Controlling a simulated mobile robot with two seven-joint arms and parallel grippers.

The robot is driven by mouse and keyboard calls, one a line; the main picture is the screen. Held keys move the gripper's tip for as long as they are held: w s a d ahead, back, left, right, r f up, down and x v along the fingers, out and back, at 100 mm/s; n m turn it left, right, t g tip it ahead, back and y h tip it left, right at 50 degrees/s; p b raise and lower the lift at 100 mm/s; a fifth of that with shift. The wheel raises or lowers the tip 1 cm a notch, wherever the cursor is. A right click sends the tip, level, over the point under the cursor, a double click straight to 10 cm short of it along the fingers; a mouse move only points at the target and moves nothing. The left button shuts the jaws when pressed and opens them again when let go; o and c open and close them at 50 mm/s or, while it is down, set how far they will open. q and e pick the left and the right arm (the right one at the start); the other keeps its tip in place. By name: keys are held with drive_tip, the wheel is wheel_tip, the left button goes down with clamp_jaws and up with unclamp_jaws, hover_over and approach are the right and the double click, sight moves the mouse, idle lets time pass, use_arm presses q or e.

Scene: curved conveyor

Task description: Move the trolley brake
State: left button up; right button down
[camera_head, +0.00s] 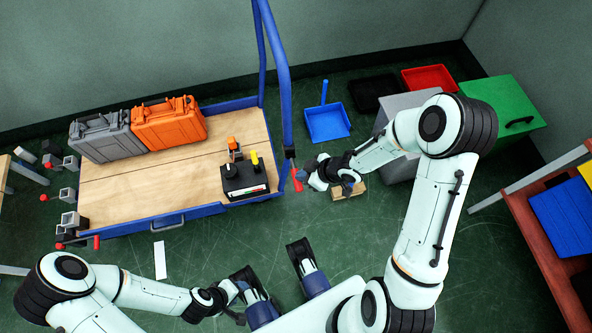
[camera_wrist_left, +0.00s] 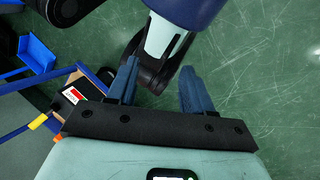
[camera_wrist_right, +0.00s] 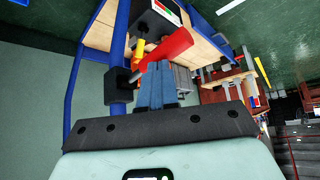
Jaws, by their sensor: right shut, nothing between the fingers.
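The trolley (camera_head: 110,192) has a wooden deck and blue frame. A red brake lever (camera_head: 297,181) is at its right end, beside the upright blue handle (camera_head: 283,95). The lever also shows in the right wrist view (camera_wrist_right: 168,47), angled up to the right. My right gripper (camera_head: 303,176) is shut and empty, its blue fingertips (camera_wrist_right: 157,72) right at the lever. I cannot tell whether they touch it. Another red lever (camera_head: 96,242) shows at the trolley's front left. My left gripper (camera_wrist_left: 160,85) is open and empty, low in front of the trolley, over my own base.
A grey case (camera_head: 105,138), an orange case (camera_head: 168,125) and a black device (camera_head: 245,180) stand on the deck. A blue dustpan (camera_head: 327,122) lies behind my right gripper. A grey box, green box (camera_head: 505,110) and red bench (camera_head: 535,225) are at right. The front floor is partly clear.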

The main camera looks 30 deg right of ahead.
use_arm(q)
drive_tip(key=f, duration=0.3)
drive_tip(key=shift+s+f, duration=0.1)
drive_tip(key=shift+s, duration=0.15)
use_arm(e)
drive_tip(key=shift+f, duration=0.35)
use_arm(q)
wheel_tip(320, 180, up, 3)
drive_tip(key=shift+w+f+p, duration=0.1)
drive_tip(key=shift+p, duration=1.1)
use_arm(e)
drive_tip(key=shift+s+d+r, duration=0.3)
drive_tip(key=shift+s+d, duration=0.2)
drive_tip(key=shift+s, duration=0.1)
drive_tip(key=shift+s+d+r, duration=0.25)
drive_tip(key=shift+s+d, duration=0.25)
drive_tip(key=shift+s, duration=0.05)
use_arm(q)
wheel_tip(320, 180, up, 8)
drive_tip(key=s+g+p, duration=0.1)
drive_tip(key=s+p, duration=0.1)
drive_tip(key=p, duration=0.6)
drive_tip(key=shift+s+d+f, duration=0.2)
drive_tip(key=shift+s+d, duration=0.1)
use_arm(e)
drive_tip(key=v, duration=1.3)
drive_tip(key=shift+r, duration=0.3)
drive_tip(key=shift+s, duration=0.15)
